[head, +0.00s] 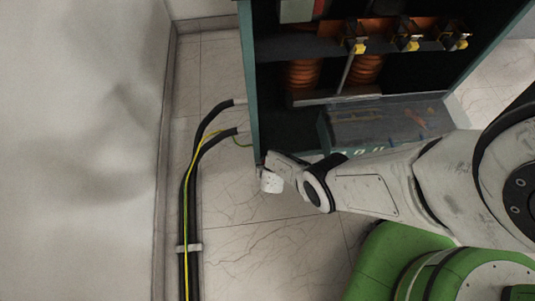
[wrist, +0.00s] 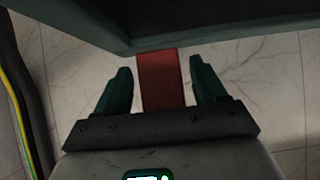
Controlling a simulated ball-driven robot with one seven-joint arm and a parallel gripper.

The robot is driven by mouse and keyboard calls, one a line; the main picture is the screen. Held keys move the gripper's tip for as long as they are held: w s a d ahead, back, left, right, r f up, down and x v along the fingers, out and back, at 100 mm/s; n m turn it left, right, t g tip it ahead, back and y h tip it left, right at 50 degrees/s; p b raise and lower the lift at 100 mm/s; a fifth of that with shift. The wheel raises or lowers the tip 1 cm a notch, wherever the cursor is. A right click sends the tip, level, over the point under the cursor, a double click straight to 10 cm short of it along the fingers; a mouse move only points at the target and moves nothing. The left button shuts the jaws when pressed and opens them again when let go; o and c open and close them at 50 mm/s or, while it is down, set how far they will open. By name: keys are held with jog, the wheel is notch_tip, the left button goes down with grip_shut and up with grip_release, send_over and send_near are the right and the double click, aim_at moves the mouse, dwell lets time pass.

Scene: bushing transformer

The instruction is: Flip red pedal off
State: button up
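The red pedal (wrist: 160,85) shows in the wrist view as a flat red bar that comes out from under the lower edge of the cabinet (wrist: 215,22). My gripper (wrist: 160,66) is open, with one dark green finger on each side of the pedal. A gap shows between the pedal and each finger, so neither visibly touches it. The pedal's near end is hidden behind the gripper body. In the head view my gripper (head: 265,163) is low at the front left corner of the transformer cabinet (head: 249,90). I cannot make out the pedal there.
Black cables (head: 186,200) with a yellow-green wire (head: 193,155) run along the floor left of my gripper. A pale wall (head: 80,150) stands further left. The open cabinet holds copper coils (head: 302,74) and yellow-marked fittings (head: 358,46). Tiled floor (head: 240,260) is clear in front.

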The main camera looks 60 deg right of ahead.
jog(key=p+v, duration=1)
jog(key=shift+s+a+r, duration=0.2)
jog(key=shift+a+r, duration=0.05)
jog(key=shift+r, duration=0.05)
jog(key=shift+w, duration=0.1)
dwell(0.6)
